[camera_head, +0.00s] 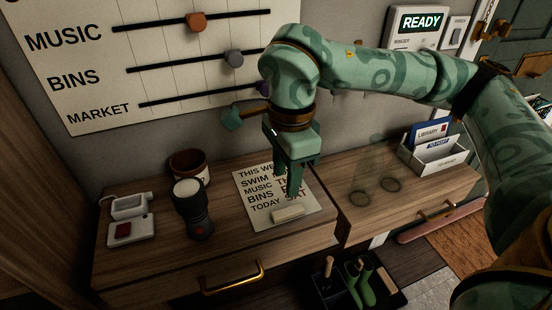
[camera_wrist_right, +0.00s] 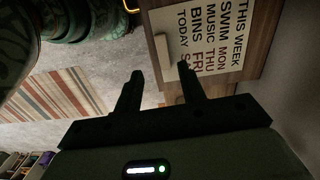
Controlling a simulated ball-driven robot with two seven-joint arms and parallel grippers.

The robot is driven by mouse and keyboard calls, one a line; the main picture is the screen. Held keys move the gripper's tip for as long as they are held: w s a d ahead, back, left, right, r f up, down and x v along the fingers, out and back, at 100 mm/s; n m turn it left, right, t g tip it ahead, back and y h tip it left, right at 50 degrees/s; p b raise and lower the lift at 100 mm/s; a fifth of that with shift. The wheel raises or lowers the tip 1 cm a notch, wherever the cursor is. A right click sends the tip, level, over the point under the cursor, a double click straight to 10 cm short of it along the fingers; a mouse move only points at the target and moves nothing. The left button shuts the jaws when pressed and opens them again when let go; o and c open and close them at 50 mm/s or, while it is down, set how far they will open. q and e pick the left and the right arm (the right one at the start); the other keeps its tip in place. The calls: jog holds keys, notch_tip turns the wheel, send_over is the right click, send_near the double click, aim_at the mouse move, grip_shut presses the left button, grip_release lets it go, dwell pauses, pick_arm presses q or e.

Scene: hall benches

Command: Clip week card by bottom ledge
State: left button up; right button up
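The white week card (camera_head: 249,190) lies on the wooden bench top, its lettering partly covered by my right gripper in the head view. A pale bar-shaped ledge (camera_head: 288,214) lies along its bottom edge. In the right wrist view the card (camera_wrist_right: 238,62) appears turned sideways, with the ledge (camera_wrist_right: 162,52) ahead of the fingertips and roughly between them. My right gripper (camera_head: 290,182) points down over the card's right part. Its fingers (camera_wrist_right: 160,77) are apart with nothing between them. I cannot tell the exact gap to the ledge. My left gripper is not in view.
A torch (camera_head: 194,209), brown cup (camera_head: 188,166) and white device (camera_head: 127,223) stand left of the card. A letter rack (camera_head: 434,154) stands at the right. The wall board (camera_head: 75,52) with sliders is close behind my right wrist. A boot tray (camera_head: 338,293) sits below.

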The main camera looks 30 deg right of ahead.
jog(key=b, duration=0.6)
send_over(288, 211)
notch_tip(288, 211, down, 6)
jog(key=shift+f, duration=0.1)
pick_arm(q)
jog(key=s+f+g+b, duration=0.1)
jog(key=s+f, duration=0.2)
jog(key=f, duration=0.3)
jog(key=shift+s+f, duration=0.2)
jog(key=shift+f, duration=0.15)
pick_arm(e)
jog(key=shift+f, duration=1.65)
grip_shut()
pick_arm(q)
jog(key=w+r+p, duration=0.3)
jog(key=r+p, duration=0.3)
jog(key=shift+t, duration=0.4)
pick_arm(e)
notch_tip(288, 211, up, 8)
